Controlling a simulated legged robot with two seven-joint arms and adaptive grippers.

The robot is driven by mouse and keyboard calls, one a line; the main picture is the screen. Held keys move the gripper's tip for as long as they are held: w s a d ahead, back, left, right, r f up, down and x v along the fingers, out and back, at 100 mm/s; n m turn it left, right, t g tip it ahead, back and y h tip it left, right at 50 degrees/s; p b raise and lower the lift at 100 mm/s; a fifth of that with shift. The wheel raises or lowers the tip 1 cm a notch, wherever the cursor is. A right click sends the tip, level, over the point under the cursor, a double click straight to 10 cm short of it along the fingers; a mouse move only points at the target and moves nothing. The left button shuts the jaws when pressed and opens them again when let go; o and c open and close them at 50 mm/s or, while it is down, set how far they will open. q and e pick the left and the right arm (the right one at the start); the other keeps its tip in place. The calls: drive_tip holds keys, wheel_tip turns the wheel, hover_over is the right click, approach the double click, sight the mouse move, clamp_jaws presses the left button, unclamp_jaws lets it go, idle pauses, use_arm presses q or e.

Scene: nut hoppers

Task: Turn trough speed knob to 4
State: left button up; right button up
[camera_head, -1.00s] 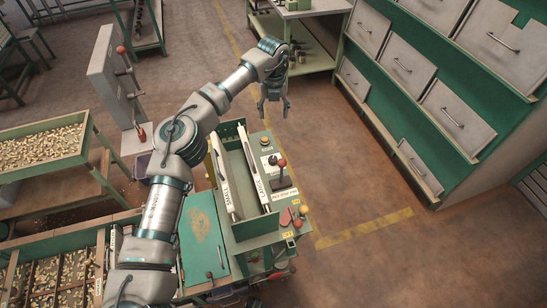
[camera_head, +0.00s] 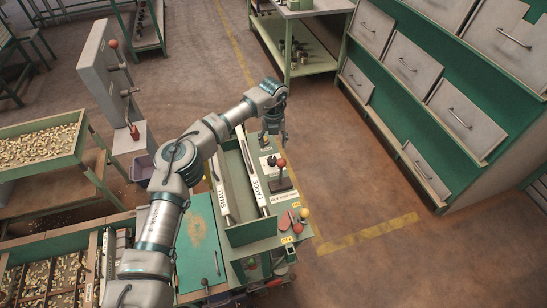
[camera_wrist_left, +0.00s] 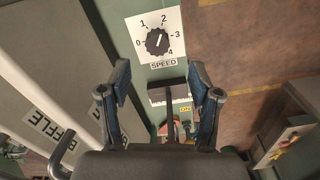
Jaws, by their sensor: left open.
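The trough speed knob (camera_wrist_left: 157,41) is a black dial on a white plate (camera_wrist_left: 134,25) numbered 0 to 4 and labelled SPEED. Its pale pointer line appears to point up and slightly right, near the 2. My left gripper (camera_wrist_left: 159,78) is open and empty, with its fingers apart on either side below the plate in the left wrist view. In the head view, my left gripper (camera_head: 273,137) hangs over the far end of the green machine, close to the white plate (camera_head: 266,162). The knob is hard to make out there. My right gripper is not in view.
Open floor lies to the right.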

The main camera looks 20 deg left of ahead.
sight(272, 157)
use_arm(q)
drive_tip(key=f, duration=0.8)
drive_tip(key=shift+a+b, duration=0.3)
drive_tip(key=shift+a, duration=0.05)
drive_tip(key=shift+f, duration=0.3)
drive_tip(key=shift+d, duration=0.1)
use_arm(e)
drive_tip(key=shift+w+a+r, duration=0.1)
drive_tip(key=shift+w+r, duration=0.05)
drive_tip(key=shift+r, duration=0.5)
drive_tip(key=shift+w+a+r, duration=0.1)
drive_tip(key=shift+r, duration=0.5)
use_arm(q)
drive_tip(key=shift+d, duration=0.1)
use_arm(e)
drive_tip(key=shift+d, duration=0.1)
use_arm(q)
drive_tip(key=shift+c, duration=0.6)
drive_tip(key=shift+r, duration=0.1)
drive_tip(key=c, duration=0.8)
drive_tip(key=shift+c, duration=1.1)
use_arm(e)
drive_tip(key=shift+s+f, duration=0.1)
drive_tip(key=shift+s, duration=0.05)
